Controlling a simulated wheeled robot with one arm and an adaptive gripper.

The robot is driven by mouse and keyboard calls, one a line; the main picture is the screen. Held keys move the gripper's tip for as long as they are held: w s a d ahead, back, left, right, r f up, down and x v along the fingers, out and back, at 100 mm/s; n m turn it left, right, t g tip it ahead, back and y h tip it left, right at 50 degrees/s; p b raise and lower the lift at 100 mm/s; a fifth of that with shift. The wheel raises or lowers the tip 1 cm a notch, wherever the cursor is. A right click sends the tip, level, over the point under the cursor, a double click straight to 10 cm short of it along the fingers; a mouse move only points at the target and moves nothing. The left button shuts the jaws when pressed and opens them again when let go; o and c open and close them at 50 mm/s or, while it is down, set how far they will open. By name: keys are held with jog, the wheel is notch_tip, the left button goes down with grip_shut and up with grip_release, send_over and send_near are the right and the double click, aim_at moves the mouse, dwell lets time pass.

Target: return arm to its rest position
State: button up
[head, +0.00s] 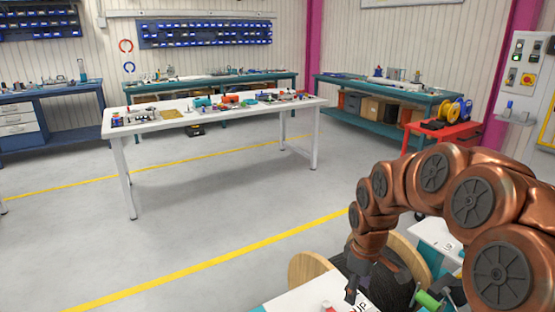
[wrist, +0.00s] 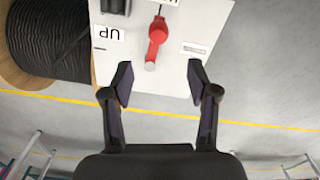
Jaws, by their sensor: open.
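My copper-coloured arm (head: 435,175) arches in from the right in the head view, with its end bent down. My gripper (wrist: 160,80) is open and empty in the wrist view, its two dark fingers well apart. It points at a white panel (wrist: 205,80) with a red-handled lever (wrist: 157,35) and a label reading "UP". The lever lies ahead of the fingertips, roughly between them, with no contact visible. In the head view my gripper (head: 362,280) is partly hidden and hangs near the panel's "UP" label at the bottom edge.
A wooden cable reel (wrist: 45,40) wound with black cable stands beside the panel; its wooden flange (head: 306,268) also shows in the head view. A small green spool (head: 428,300) is close to my arm. A white table (head: 215,113) stands farther off, with open floor before it.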

jog(key=s+a+r+m+g+p, duration=0.1)
jog(key=s+r+m+p, duration=0.3)
jog(key=s+r, duration=0.4)
jog(key=s+a+r+m+p, duration=0.3)
jog(key=s+r+p, duration=0.3)
jog(key=s, duration=1.5)
notch_tip(320, 180, up, 2)
jog(key=shift+s+a+r+m+g, duration=0.15)
jog(key=shift+s+m+g, duration=0.2)
jog(key=shift+m, duration=0.35)
